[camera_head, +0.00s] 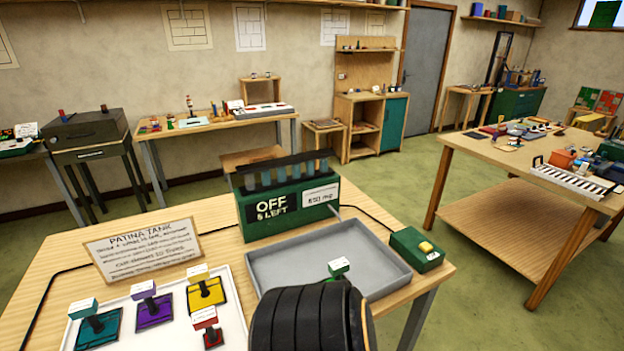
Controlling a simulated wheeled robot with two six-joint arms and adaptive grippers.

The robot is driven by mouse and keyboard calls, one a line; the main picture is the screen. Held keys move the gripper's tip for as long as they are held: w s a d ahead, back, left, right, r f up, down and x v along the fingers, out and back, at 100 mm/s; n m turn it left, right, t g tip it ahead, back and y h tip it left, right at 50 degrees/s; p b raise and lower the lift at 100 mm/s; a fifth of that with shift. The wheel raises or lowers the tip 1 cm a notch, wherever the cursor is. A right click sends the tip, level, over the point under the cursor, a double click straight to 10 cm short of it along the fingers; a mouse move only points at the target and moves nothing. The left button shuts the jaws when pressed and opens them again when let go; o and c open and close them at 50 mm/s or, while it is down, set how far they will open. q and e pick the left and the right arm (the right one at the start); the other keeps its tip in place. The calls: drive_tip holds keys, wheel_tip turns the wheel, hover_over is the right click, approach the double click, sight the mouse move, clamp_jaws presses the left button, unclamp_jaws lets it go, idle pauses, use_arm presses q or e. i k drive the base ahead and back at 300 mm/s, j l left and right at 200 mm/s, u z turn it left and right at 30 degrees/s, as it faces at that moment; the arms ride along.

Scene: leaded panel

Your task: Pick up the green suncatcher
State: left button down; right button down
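A small green piece with a pale green-edged tag on top (338,268), seemingly the green suncatcher, shows over the grey tray (290,262). Its lower part is hidden behind my black ribbed gripper (312,318), seemingly the right one, which fills the bottom middle. Its fingertips are hidden, so I cannot tell whether it is open or touches the green piece. My other gripper is not in view.
A white board (140,320) at left holds teal (100,332), purple (154,313), yellow (207,294) and red (212,338) tagged pieces. A sign (145,250), green tank (288,210) reading OFF and green button box (417,250) stand around the tray.

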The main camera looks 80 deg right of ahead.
sight(337, 268)
drive_tip(key=z, duration=2.9)
